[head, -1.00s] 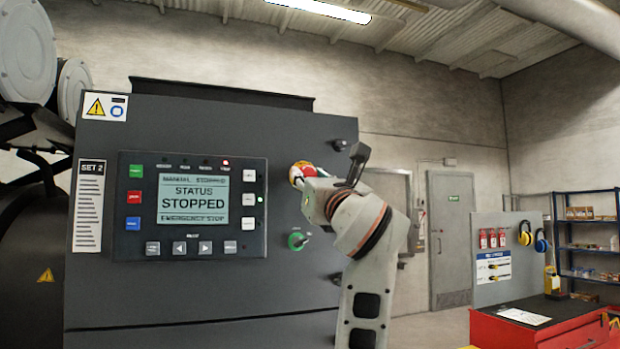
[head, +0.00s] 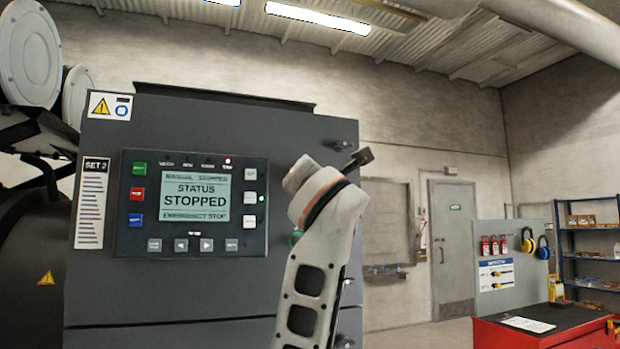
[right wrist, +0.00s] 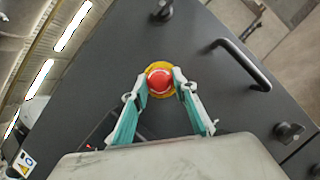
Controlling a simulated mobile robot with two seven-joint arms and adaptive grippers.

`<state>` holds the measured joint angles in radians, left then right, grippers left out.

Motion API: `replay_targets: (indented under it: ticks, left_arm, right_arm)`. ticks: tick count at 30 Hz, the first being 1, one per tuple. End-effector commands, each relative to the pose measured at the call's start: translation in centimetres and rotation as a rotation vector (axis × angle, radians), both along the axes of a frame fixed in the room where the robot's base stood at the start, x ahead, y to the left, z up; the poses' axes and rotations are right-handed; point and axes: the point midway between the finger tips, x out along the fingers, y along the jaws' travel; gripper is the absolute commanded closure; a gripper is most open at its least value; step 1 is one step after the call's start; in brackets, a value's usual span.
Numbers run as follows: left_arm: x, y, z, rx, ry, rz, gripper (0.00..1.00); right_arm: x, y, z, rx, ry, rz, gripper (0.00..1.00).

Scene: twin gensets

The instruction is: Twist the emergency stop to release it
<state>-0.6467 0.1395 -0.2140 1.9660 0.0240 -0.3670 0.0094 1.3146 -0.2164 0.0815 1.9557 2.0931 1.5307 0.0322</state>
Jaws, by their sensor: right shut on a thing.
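The emergency stop is a red mushroom button (right wrist: 160,82) on a yellow base, seen in the right wrist view on the dark grey cabinet face. My right gripper (right wrist: 160,84) is shut on the red button, one finger on each side of it. In the head view my right arm and wrist (head: 318,195) stand in front of the cabinet and hide the button and the fingertips. The control panel (head: 258,170) on the cabinet reads "STATUS STOPPED" and "EMERGENCY STOP", with a red lamp lit. My left gripper is not in view.
The cabinet (head: 200,290) marked SET 2 fills the left of the head view. A green round part (head: 296,237) is mostly hidden behind my arm. A handle (right wrist: 241,65) and a dark knob (right wrist: 288,131) stick out near the button. A red tool cabinet (head: 545,335) stands at right.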

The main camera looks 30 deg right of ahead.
Motion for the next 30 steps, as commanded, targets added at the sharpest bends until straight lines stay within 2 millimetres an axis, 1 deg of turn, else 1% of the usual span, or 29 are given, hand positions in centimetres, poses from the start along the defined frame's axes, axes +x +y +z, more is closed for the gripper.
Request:
replay_targets:
  ticks: [7,19,20,21,22,30]
  left_arm:
    - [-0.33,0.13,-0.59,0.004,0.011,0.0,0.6]
    - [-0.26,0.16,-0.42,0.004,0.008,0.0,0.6]
    - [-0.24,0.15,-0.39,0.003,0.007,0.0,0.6]
    - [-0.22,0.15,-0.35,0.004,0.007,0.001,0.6]
    - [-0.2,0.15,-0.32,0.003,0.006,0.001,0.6]
    - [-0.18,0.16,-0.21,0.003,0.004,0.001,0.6]
  right_arm:
    - [0.0,0.05,0.17,0.053,-0.015,0.001,0.94]
    - [-0.03,0.02,0.22,0.06,-0.017,0.0,0.94]
    - [-0.03,0.02,0.22,0.059,-0.017,0.0,0.7]
    - [-0.02,0.02,0.21,0.059,-0.017,0.0,0.6]
    - [-0.02,0.02,0.2,0.059,-0.017,0.0,0.55]
    - [0.0,0.01,0.12,0.059,-0.015,0.0,0.55]
